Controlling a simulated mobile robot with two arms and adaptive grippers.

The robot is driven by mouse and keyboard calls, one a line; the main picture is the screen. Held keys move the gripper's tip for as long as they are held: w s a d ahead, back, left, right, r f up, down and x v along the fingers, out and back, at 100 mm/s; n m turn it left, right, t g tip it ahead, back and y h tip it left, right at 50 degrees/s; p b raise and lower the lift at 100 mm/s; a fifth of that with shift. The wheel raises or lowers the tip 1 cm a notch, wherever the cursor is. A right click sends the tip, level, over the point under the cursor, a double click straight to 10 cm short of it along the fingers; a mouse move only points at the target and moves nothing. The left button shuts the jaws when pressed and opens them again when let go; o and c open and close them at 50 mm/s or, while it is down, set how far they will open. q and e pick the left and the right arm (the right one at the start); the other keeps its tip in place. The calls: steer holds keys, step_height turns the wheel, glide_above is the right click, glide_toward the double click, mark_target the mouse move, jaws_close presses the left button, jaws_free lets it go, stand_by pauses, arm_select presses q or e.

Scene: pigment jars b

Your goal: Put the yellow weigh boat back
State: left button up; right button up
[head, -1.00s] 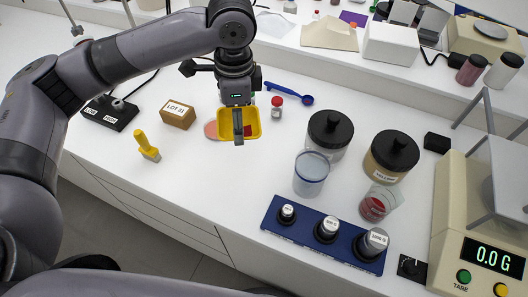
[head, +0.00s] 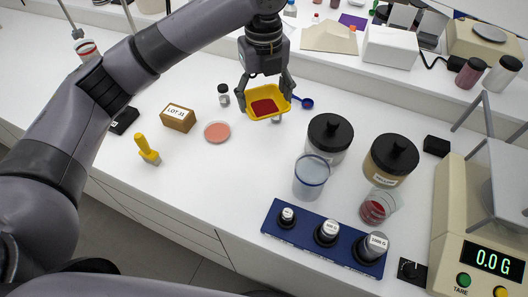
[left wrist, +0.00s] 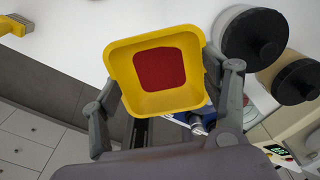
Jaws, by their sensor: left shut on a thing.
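The yellow weigh boat (head: 254,91) is held up off the bench, with dark red powder (head: 264,107) inside. My left gripper (head: 267,92) is shut on it, with a finger at each side of the boat. In the left wrist view the boat (left wrist: 118,68) sits between the fingers (left wrist: 165,105), with the red powder (left wrist: 160,70) in its middle. A flat round pink disc (head: 217,131) lies bare on the bench to the left of the boat. My right gripper does not show.
A small vial is mostly hidden beneath the boat; a blue spoon (head: 305,102) lies beside it. Black-lidded jars (head: 327,134), a beaker (head: 311,178) and a blue weight rack (head: 282,231) stand right. The scale (head: 455,215) reads 0.0 g.

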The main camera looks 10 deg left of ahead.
arm_select(q)
steer(key=p, duration=0.2)
glide_above(264, 157)
step_height(264, 157, down, 14)
steer(key=shift+r, duration=0.1)
step_height(264, 157, down, 5)
steer(key=shift+r+p, duration=0.15)
steer(key=shift+p, duration=0.5)
steer(key=shift+f, duration=0.2)
steer(key=shift+f, duration=0.15)
steer(key=o, duration=0.9)
